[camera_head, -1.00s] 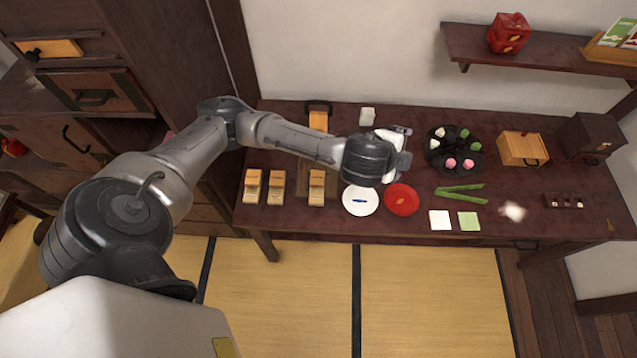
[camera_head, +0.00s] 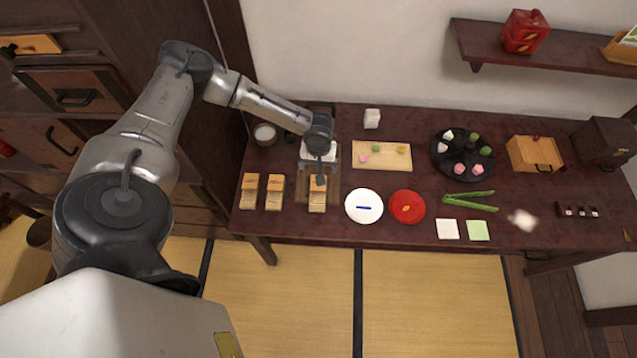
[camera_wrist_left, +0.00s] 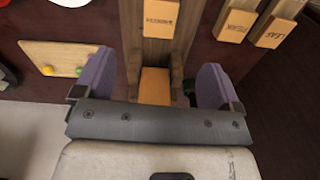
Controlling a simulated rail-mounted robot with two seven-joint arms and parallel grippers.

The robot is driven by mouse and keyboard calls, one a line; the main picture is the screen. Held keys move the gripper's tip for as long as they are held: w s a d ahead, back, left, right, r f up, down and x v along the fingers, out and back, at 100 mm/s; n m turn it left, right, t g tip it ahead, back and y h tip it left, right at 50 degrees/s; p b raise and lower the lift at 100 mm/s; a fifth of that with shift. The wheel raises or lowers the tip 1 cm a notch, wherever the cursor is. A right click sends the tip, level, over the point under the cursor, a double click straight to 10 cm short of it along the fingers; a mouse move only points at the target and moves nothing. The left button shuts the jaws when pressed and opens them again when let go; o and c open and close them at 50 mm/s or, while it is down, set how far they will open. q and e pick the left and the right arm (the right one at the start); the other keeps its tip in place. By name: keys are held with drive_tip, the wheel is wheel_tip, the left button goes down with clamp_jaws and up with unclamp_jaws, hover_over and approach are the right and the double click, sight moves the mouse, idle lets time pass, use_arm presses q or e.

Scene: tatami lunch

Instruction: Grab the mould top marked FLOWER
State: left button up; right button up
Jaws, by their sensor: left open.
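Three wooden moulds with pale orange ends stand in a row at the table's front left: a left one (camera_head: 248,190), a middle one (camera_head: 274,192) and a right one (camera_head: 317,198). In the left wrist view the nearest mould end (camera_wrist_left: 162,18) carries lettering too small to read surely; of the other two, the middle label (camera_wrist_left: 237,25) is unclear and the far right one (camera_wrist_left: 275,32) seems to read LEAF. My left gripper (camera_wrist_left: 156,88) is open and empty above a wooden stand with an orange piece (camera_wrist_left: 154,86) between its purple fingers. My right gripper is out of view.
A board with sweets (camera_head: 400,163) lies right of my left gripper. A white plate (camera_head: 364,219) and a red plate (camera_head: 407,221) are in front of it. A black round tray (camera_head: 440,168) and a wooden box (camera_head: 520,150) stand farther right.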

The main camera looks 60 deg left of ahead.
use_arm(q)
drive_tip(key=b, duration=0.1)
hover_over(314, 188)
drive_tip(key=w, duration=0.2)
drive_tip(key=shift+n, duration=0.4)
wheel_tip(314, 188, down, 9)
drive_tip(key=shift+s+r, duration=0.15)
drive_tip(key=shift+r, duration=0.05)
wheel_tip(314, 188, down, 4)
drive_tip(key=shift+a+r+b, duration=0.1)
drive_tip(key=shift+b, duration=0.5)
drive_tip(key=shift+f, duration=0.65)
drive_tip(key=c, duration=1.1)
